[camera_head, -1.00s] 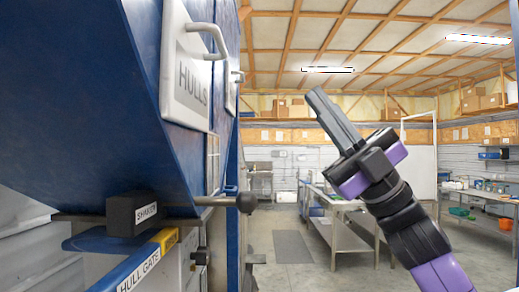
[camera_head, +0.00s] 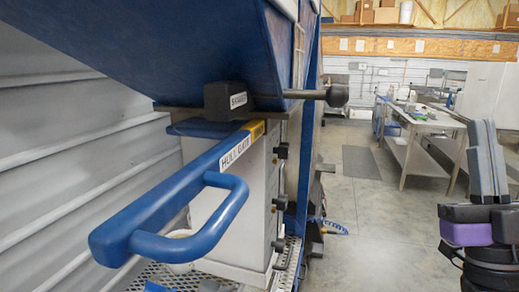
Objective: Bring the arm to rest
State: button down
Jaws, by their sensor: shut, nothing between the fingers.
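My gripper (camera_head: 487,163) stands at the right edge of the head view, pointing up, with its dark grey fingers together and nothing between them. Its purple and black wrist is below, partly cut off by the frame edge. It is apart from the blue hopper (camera_head: 190,45) at the upper left, with open floor between them. My upper arm links are out of view.
A blue hull gate lever (camera_head: 165,195) with a looped handle juts toward me at the left. A black shaker block (camera_head: 229,101) and a dark ball-ended rod (camera_head: 337,95) sit above it. A metal workbench (camera_head: 425,120) stands behind my gripper. The middle floor is clear.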

jog(key=s+a+f+m+g+h, duration=0.1)
jog(key=s+f+m+g+h, duration=0.15)
jog(key=f, duration=0.65)
jog(key=s+a+f+m+g+h, duration=0.1)
jog(key=s+a+f+m+g, duration=0.2)
jog(key=f, duration=0.5)
jog(key=s+f+m+g+h, duration=0.2)
jog(key=s+f+g, duration=0.15)
jog(key=f, duration=0.55)
jog(key=s+a+f+n+g+y, duration=0.1)
jog(key=s+a+f+g+y, duration=0.1)
jog(key=s+f, duration=0.5)
jog(key=s+a+f+n+g+y, duration=0.2)
jog(key=s+f, duration=0.6)
jog(key=s, duration=0.7)
jog(key=a+g, duration=0.1)
jog(key=g, duration=0.1)
jog(key=shift+s+f+g, duration=0.3)
jog(key=shift+s+g, duration=0.1)
